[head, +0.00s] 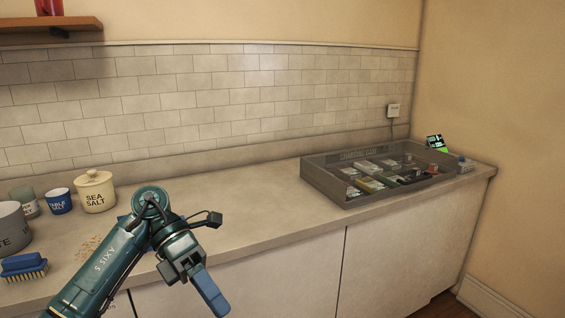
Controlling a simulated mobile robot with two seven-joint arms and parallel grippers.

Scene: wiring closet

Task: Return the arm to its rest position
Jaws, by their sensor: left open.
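My left arm comes in from the lower left over the front of the counter (265,215). Its left gripper (211,293) hangs in front of the counter's front edge, before the white cabinet fronts, pointing down and to the right. One blue finger shows well; the other is mostly hidden. The gripper is open, and I see nothing held in it. It is apart from the things on the counter. My right gripper is not in view.
A grey open tray (345,195) with several small items stands at the right. At the left are a sea salt jar (95,193), a blue table salt cup (59,201), a blue brush (23,265) and crumbs (88,246). The middle counter is clear.

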